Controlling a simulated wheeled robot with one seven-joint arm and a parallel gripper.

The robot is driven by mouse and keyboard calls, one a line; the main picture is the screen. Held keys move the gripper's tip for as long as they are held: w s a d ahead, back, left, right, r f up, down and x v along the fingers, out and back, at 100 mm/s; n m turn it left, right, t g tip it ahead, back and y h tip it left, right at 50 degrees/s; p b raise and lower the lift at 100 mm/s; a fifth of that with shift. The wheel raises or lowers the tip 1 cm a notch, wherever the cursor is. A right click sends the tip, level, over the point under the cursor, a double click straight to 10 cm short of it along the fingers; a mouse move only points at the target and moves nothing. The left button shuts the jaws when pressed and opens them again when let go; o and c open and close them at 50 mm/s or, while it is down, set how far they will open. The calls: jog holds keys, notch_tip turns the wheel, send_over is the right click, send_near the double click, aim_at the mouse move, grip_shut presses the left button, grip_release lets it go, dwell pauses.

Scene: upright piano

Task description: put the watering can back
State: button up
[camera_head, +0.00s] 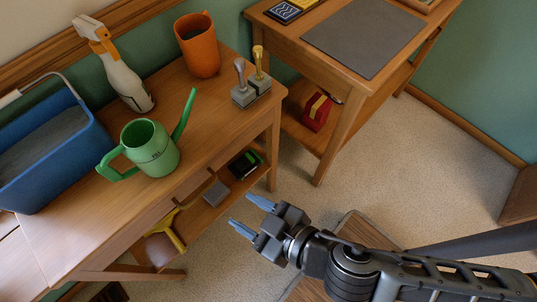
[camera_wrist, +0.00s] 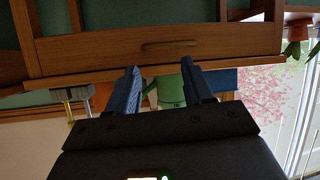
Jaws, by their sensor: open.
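A green watering can (camera_head: 150,149) stands upright on the wooden table (camera_head: 98,221), its spout pointing to the upper right and its handle to the lower left. My gripper (camera_head: 246,218) is open and empty in front of the table, right of the watering can and apart from it, over the floor. In the wrist view my two blue fingers (camera_wrist: 160,88) are spread, and part of the green watering can (camera_wrist: 170,88) shows between and behind them, partly hidden by the fingers. The place where the can belongs is not clear from these frames.
A blue bin (camera_head: 45,150), a white spray bottle (camera_head: 122,80), an orange cup (camera_head: 198,45) and grey blocks with handles (camera_head: 250,90) stand around the can. A shelf below holds small items. A second table (camera_head: 415,50) stands at the upper right.

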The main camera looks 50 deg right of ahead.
jog(key=s+d+r+m+t+h, duration=0.1)
jog(key=s+d+r+m+t, duration=0.1)
jog(key=s+d+r, duration=0.9)
jog(key=s+r, duration=0.3)
jog(key=shift+m+h, duration=0.3)
jog(key=shift+d+r, duration=0.1)
jog(key=shift+r+p, duration=1.05)
